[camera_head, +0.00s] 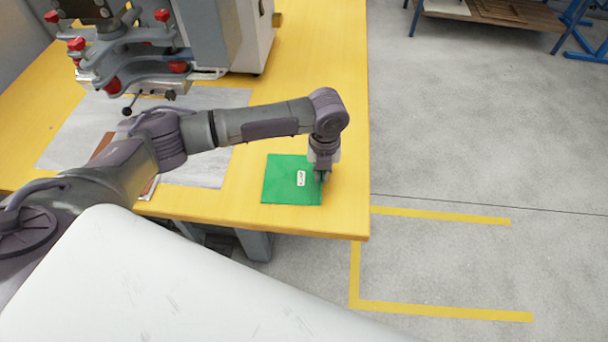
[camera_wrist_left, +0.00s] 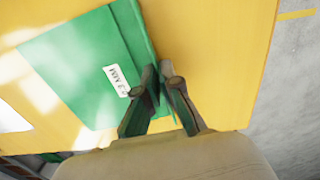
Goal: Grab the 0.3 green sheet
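The green sheet (camera_head: 284,183) lies flat near the front right corner of the yellow table, with a small white label on it. In the left wrist view, the green sheet (camera_wrist_left: 75,65) shows its label, which reads in MM; the first digits are hard to read. A darker green strip runs along its right edge. My left gripper (camera_head: 320,180) points down at the sheet's right side. In the wrist view, my left gripper (camera_wrist_left: 160,72) has its fingertips nearly together at that green edge, with green between the fingers. My right gripper is not in view.
The yellow table (camera_head: 345,120) has bare surface right of the sheet, up to its edge. A grey mat (camera_head: 215,165) lies left of the sheet. A grey machine with red knobs (camera_head: 130,50) stands behind. A wooden-topped bench (camera_head: 500,12) is at the far right.

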